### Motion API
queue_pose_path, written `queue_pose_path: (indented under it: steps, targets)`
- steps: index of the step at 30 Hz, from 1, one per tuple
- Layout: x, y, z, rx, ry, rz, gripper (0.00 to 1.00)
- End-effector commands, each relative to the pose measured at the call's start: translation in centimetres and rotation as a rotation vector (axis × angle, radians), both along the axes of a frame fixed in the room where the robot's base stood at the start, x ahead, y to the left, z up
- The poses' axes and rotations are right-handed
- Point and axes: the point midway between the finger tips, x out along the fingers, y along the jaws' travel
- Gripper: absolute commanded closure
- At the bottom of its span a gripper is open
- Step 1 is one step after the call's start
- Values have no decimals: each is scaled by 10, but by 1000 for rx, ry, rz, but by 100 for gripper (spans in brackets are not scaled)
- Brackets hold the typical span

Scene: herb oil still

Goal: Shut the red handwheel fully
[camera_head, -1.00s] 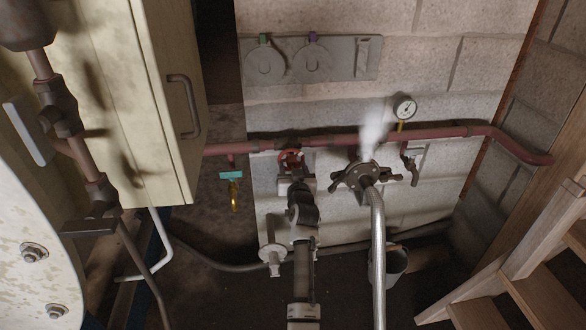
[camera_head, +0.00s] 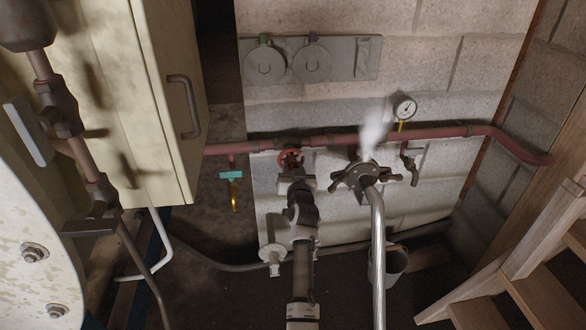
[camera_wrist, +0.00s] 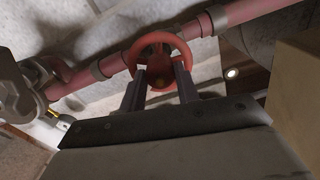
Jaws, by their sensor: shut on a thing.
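The red handwheel (camera_head: 291,158) sits on the red pipe against the block wall. It also shows in the wrist view (camera_wrist: 160,55), where its ring stands between and just beyond my two fingers. My gripper (camera_head: 292,172) reaches up to it from below; in the wrist view my gripper (camera_wrist: 160,82) has one finger on each side of the wheel's lower part and is shut on it. The fingertips partly hide the wheel. How far the wheel is turned cannot be told.
A gauge (camera_head: 404,108) is further right. A teal-handled tap (camera_head: 231,177) hangs left. A cabinet (camera_head: 165,100) stands left, wooden steps (camera_head: 530,260) right.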

Motion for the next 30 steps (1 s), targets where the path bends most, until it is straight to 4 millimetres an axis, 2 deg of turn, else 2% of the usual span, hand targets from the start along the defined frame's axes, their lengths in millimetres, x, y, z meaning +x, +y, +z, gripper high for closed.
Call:
queue_pose_path:
  steps: [30]
  targets:
    - [0, 1, 2, 913, 163, -1, 91]
